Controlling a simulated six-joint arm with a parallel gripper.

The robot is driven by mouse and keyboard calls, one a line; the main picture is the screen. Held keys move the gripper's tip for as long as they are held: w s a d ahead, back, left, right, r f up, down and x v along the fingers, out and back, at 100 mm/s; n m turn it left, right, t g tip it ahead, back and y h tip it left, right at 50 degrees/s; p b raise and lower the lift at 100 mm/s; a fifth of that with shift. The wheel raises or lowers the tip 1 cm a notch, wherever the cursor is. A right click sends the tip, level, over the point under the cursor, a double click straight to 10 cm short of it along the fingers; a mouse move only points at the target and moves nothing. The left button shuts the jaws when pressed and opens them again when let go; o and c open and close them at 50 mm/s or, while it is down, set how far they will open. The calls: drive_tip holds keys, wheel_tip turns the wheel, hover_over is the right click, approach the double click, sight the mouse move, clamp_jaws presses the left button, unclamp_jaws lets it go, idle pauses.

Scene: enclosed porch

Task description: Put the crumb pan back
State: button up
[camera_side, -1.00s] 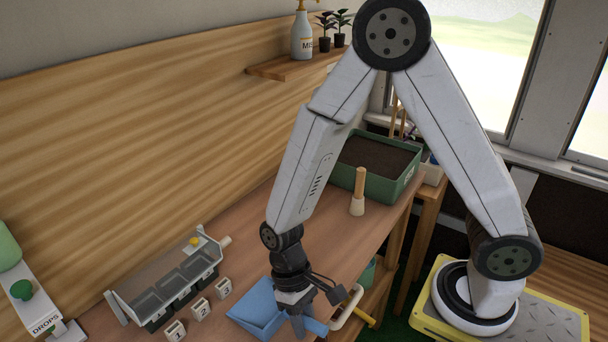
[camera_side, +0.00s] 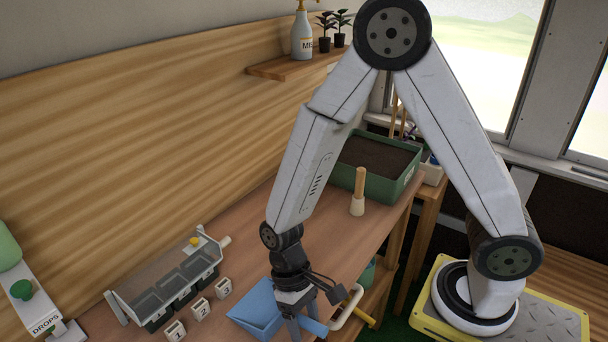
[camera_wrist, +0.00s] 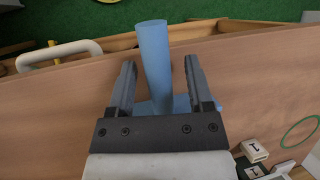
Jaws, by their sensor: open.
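The crumb pan is a blue dustpan (camera_side: 258,308) lying on the wooden bench, near the front edge in the side view. Its round blue handle (camera_wrist: 154,52) points toward the bench edge in the wrist view. My gripper (camera_wrist: 160,68) is open, with one finger on each side of the handle and a visible gap on both sides. In the side view my gripper (camera_side: 304,326) points down at the handle. Most of the pan's scoop is hidden behind my gripper in the wrist view.
A white bar handle (camera_side: 347,307) is at the bench edge beside the pan. White number blocks (camera_side: 200,309) and a grey tray unit (camera_side: 170,285) stand to the left. A wooden-handled tool (camera_side: 358,195) and a green soil box (camera_side: 385,185) stand farther back.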

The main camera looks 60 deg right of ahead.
drive_tip(key=v, duration=1.2)
drive_tip(key=shift+f, duration=0.1)
idle(0.4)
drive_tip(key=d+f+t+h, duration=0.1)
drive_tip(key=d+t+h, duration=0.1)
drive_tip(key=d+t, duration=0.5)
drive_tip(key=shift+d+f, duration=0.15)
drive_tip(key=shift+d, duration=2.3)
